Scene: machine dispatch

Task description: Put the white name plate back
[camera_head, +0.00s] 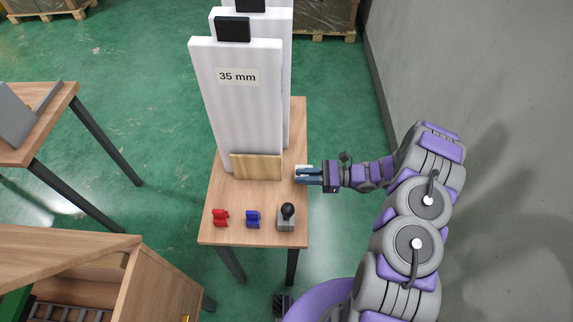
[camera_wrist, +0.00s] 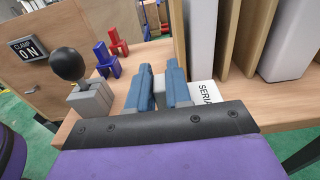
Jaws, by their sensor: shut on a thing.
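The white name plate (camera_wrist: 204,94) shows in the wrist view at the right-hand finger, with black letters reading "SERIA" and the rest cut off. In the head view only a pale edge of the plate (camera_head: 303,168) shows beside the fingertips, at the right edge of the table. My gripper (camera_head: 303,175) reaches in from the right, low over the table. Its two blue fingers (camera_wrist: 160,75) are shut on the plate with a narrow gap between them. The gripped part is mostly hidden by the fingers and wrist.
Tall white panels, the front one (camera_head: 237,110) labelled "35 mm", stand on the wooden table (camera_head: 235,234) behind a wooden block (camera_head: 257,167). A red part (camera_head: 221,218), a blue part (camera_head: 253,219) and a black-knobbed grey block (camera_head: 286,222) stand near the front edge. A wall (camera_head: 480,90) rises at right.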

